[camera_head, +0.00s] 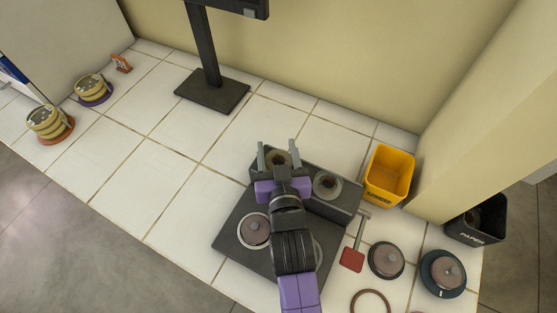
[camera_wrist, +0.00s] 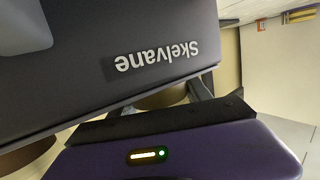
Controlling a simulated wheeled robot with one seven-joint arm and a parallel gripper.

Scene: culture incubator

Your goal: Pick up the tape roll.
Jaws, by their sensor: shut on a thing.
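The tape roll (camera_head: 279,159) looks like a small tan-brown ring with a dark centre, between the fingers of my gripper (camera_head: 277,157) in the head view. My gripper is shut on it, at the back part of a dark grey machine (camera_head: 232,235). In the wrist view a brown curved surface (camera_wrist: 165,96) shows between the machine, lettered "Skelvane" (camera_wrist: 153,58), and my purple gripper body; it appears to be the roll. Most of it is hidden there. I cannot tell whether the roll is clear of the machine.
A grey round piece (camera_head: 325,185) sits right of my gripper on the machine. A yellow bin (camera_head: 389,174), a red-bladed scraper (camera_head: 352,259) and round discs (camera_head: 386,260) lie to the right. A black stand (camera_head: 212,93) is behind. The white-tiled counter is clear at left centre.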

